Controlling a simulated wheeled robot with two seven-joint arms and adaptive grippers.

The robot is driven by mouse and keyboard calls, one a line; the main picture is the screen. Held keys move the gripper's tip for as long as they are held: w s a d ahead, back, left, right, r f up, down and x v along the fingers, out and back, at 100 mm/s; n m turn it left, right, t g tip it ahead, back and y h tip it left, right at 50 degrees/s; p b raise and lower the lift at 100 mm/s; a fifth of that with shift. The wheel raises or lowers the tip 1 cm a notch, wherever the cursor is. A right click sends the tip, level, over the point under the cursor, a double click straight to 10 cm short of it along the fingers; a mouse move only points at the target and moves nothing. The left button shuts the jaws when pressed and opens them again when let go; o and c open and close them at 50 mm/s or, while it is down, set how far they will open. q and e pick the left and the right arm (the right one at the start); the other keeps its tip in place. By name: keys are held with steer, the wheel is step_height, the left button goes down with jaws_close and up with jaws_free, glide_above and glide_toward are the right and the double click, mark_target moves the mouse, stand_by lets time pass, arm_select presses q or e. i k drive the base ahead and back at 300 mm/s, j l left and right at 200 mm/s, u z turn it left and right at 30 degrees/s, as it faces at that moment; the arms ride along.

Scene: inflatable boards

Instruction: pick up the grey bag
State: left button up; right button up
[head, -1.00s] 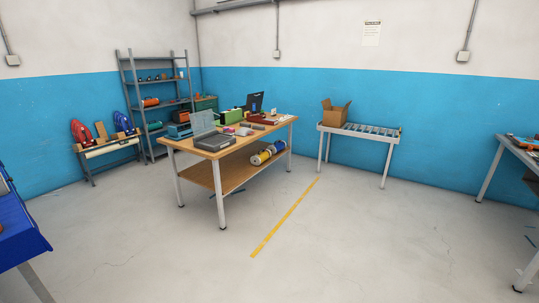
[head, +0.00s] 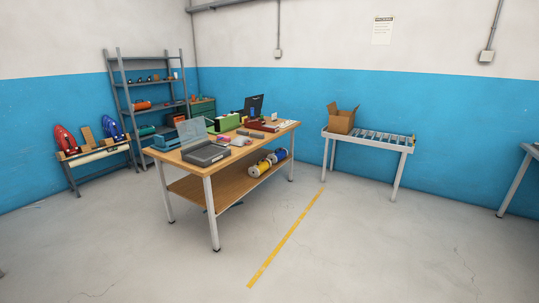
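A dark grey, flat, box-like thing (head: 205,154) lies on the near left end of the wooden worktable (head: 166,157). A pale translucent panel (head: 191,130) stands upright just behind it. I cannot tell at this distance whether the dark grey thing is the grey bag, and I see no other clear grey bag. Neither of my grippers is in view.
Green (head: 225,122) and red (head: 263,126) boxes share the worktable; rolls (head: 262,168) lie on its lower shelf. A grey rack (head: 120,90) stands behind left. A roller table (head: 393,145) carries an open carton (head: 341,120). The floor (head: 350,250) in front is clear.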

mark_target(240, 140)
steer(key=i, duration=3.75)
steer(key=z, duration=0.25)
